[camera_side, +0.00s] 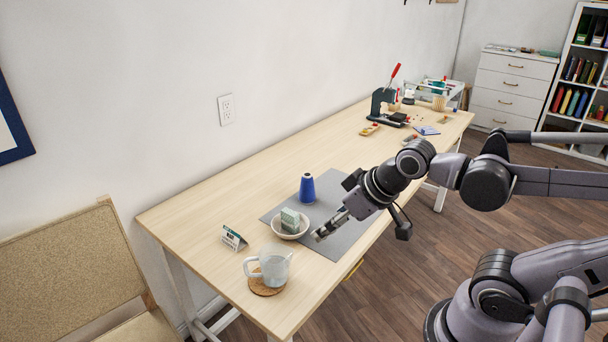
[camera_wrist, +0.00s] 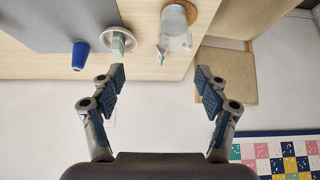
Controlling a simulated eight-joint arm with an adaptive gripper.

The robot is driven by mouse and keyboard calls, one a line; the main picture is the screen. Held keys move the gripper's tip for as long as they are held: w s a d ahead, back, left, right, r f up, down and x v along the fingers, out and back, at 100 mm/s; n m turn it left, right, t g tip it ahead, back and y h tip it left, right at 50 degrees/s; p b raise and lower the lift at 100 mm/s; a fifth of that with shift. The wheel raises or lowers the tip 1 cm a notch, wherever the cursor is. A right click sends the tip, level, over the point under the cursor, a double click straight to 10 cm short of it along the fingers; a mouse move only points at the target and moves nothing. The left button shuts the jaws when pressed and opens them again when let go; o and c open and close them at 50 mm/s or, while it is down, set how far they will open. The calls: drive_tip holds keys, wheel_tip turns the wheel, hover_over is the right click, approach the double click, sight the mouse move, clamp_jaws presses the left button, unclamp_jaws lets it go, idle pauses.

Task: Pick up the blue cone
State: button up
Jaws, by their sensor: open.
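The blue cone (camera_side: 307,188) stands upright on a grey mat (camera_side: 325,206) on the wooden table. The cone has a pale tip in the side view. It also shows in the wrist view (camera_wrist: 79,56), left of the fingers. My gripper (camera_side: 322,234) is at the mat's right part, to the right of and nearer than the cone. In the wrist view my gripper (camera_wrist: 157,84) has its fingers wide apart with nothing between them. The cone is outside the fingers and not touched.
A white bowl (camera_side: 287,235) holding a green-and-white block (camera_side: 290,220) stands beside the cone. A press (camera_side: 383,103) stands at the far end. The table's middle is clear.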

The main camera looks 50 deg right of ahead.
drive_tip(key=shift+r, duration=0.1)
drive_tip(key=w+d+r+n+g+h, duration=0.1)
drive_tip(key=w+d+r+n, duration=0.2)
drive_tip(key=w+d+n, duration=0.4)
drive_tip(key=n+g+h, duration=0.3)
drive_tip(key=n, duration=1.5)
hover_over(307, 175)
drive_tip(key=s+a, duration=0.2)
drive_tip(key=a, duration=0.1)
wheel_tip(307, 175, down, 13)
drive_tip(key=shift+g, duration=0.3)
drive_tip(key=x, duration=0.5)
drive_tip(key=shift+x, duration=2.95)
drive_tip(key=shift+s+a+f, duration=0.1)
drive_tip(key=shift+s+a, duration=0.05)
drive_tip(key=shift+a, duration=0.05)
drive_tip(key=c, duration=1.3)
